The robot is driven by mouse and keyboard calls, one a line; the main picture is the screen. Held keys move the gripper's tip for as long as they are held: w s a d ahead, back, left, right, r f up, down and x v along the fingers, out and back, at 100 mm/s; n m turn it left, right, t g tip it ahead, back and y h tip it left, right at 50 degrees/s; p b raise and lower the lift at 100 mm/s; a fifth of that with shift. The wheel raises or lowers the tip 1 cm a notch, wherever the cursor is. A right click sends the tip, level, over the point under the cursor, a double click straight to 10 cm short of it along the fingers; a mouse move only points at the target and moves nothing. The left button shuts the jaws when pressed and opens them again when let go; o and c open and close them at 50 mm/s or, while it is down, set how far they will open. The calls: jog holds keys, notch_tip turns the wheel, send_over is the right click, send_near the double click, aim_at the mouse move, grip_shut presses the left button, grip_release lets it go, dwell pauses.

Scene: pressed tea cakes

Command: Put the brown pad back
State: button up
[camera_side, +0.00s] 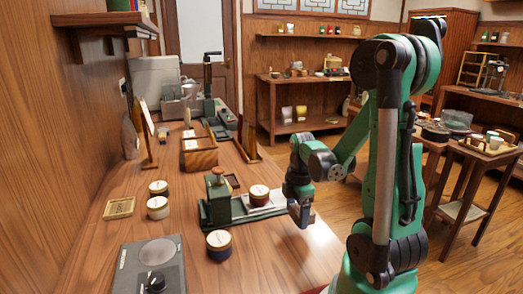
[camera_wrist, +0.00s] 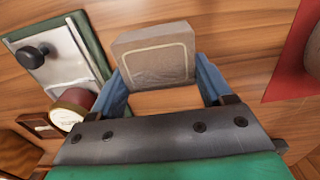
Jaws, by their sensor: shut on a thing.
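In the wrist view the brown pad (camera_wrist: 152,50) is a grey-brown block with a pale rounded-square line on its face. My gripper (camera_wrist: 160,72) is shut on it, with one blue finger on each side. The pad is above the wooden table. In the side view my gripper (camera_side: 302,212) hangs over the table's right edge area, right of the green press (camera_side: 218,190). The pad is too small to make out clearly there.
A grey device (camera_side: 150,268) stands at the front left. A red mat (camera_wrist: 290,75) lies right in the wrist view. Wood between is bare.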

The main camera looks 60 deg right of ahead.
aim_at(296, 222)
jog(key=shift+f, duration=1.65)
jog(key=o, duration=1)
jog(key=shift+f, duration=0.15)
jog(key=shift+o, duration=0.2)
